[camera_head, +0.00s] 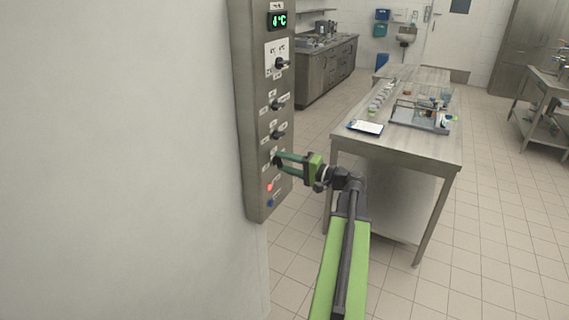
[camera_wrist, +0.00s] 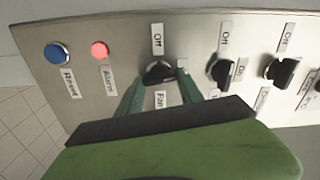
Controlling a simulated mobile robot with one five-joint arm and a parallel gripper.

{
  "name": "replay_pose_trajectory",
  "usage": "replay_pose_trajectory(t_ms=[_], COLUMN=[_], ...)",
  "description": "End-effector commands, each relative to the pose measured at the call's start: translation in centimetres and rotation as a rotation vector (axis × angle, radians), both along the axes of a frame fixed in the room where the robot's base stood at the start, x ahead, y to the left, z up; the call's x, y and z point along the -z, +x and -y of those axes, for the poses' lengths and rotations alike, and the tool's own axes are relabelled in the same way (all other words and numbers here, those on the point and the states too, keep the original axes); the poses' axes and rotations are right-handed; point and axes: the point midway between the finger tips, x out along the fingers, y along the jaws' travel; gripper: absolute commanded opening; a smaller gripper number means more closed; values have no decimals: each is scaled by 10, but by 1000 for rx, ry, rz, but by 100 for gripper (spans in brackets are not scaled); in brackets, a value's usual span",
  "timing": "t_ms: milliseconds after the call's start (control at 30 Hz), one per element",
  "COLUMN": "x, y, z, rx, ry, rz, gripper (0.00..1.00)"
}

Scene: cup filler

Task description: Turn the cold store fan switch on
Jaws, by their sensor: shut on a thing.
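The fan switch (camera_wrist: 158,73) is a black rotary knob on a steel control panel (camera_head: 262,110). In the wrist view an "Off" label sits above it and a partly hidden "Fan" label below it. My gripper (camera_wrist: 161,76) has its two green fingers on either side of the knob, shut on it. In the head view my gripper (camera_head: 279,159) reaches the lower part of the panel from the right. The fingers cover part of the knob and its labels, and I cannot tell which way its pointer is set.
A lit red alarm lamp (camera_wrist: 99,49) and a blue reset button (camera_wrist: 57,53) are left of the knob. Other black knobs (camera_wrist: 220,70) are close on its right. A steel table (camera_head: 400,145) with a clipboard (camera_head: 365,127) stands behind my arm.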

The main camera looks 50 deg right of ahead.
Motion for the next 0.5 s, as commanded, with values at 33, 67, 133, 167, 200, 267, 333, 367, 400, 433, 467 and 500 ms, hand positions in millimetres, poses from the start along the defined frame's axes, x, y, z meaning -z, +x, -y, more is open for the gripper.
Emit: replay_pose_trajectory(t_ms=[33, 67, 133, 167, 200, 267, 333, 367, 400, 433, 467, 500], x=[1, 1, 1, 1, 2, 2, 2, 2, 2, 2, 2, 2], y=[0, 0, 0, 0, 0, 0, 0, 0, 0, 0, 0, 0], z=[0, 0, 0, 0, 0, 0, 0, 0, 0, 0, 0, 0], rx=[-1, -1, 0, 0, 0, -1, -1, -1, -1, -1, -1, -1], ry=[27, 45, 82, 96, 113, 136, 157, 164, 172, 178, 183, 189], rz=[-9, -13, -23, -27, -31, -37, -42, -44, -46, -47, -49, -50], gripper=[3, 3, 3, 3, 3, 3, 3, 3, 3, 3, 3, 3])
